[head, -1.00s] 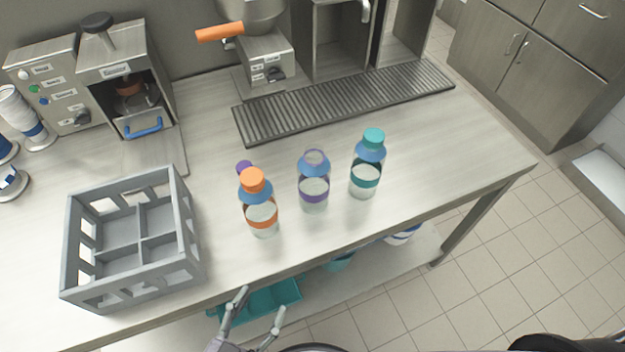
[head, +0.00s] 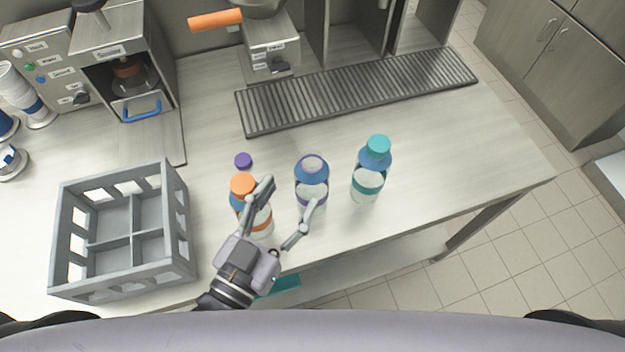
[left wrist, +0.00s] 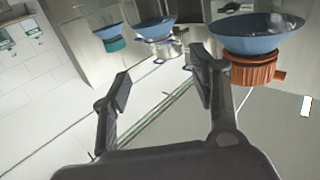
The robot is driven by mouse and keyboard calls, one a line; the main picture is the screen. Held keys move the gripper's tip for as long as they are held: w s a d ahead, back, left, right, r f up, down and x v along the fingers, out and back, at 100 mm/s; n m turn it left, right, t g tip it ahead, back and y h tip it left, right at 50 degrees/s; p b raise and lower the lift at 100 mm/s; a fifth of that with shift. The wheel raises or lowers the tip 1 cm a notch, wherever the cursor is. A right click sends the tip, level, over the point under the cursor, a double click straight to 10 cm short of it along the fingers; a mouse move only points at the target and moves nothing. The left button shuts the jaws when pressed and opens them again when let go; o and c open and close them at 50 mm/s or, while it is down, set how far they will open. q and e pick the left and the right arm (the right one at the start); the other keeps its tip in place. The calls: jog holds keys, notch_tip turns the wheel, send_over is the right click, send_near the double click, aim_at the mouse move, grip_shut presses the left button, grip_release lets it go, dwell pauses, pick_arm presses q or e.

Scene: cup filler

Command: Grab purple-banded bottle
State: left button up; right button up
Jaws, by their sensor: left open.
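The purple-banded bottle (head: 312,172) stands upright on the counter, between the orange-banded bottle (head: 243,184) and the teal-banded bottle (head: 368,183). It has a blue shoulder and no cap; a purple cap (head: 243,160) lies behind the orange-capped bottle. My left gripper (head: 290,196) is open and empty at the counter's front side. In the head view its left finger overlaps the orange-banded bottle and its right fingertip overlaps the lower purple-banded bottle. In the left wrist view the open fingers (left wrist: 160,84) show, with the orange-banded bottle (left wrist: 255,42) close at right. My right gripper is not in view.
A grey divided crate (head: 172,270) stands at left. A ribbed drip tray (head: 350,90) and coffee machines line the back. The counter right of the teal-banded bottle is clear. The counter's front edge is close to the bottles.

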aim_at(307, 166)
pick_arm(q)
jog(key=p+x, duration=0.1)
jog(key=x, duration=0.3)
jog(key=p+x, duration=0.2)
jog(key=x, duration=0.2)
jog(key=shift+w+d, duration=0.15)
jog(key=shift+w, duration=0.25)
jog(key=shift+w+d+f, duration=0.15)
jog(key=shift+w+d, duration=0.05)
jog(key=shift+w, duration=0.15)
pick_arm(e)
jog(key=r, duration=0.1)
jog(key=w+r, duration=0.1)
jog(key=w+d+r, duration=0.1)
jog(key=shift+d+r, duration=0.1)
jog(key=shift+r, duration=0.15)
pick_arm(q)
jog(key=shift+s, duration=0.1)
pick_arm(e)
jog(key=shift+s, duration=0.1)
pick_arm(q)
jog(key=c, duration=0.9)
jog(key=shift+c, duration=1.1)
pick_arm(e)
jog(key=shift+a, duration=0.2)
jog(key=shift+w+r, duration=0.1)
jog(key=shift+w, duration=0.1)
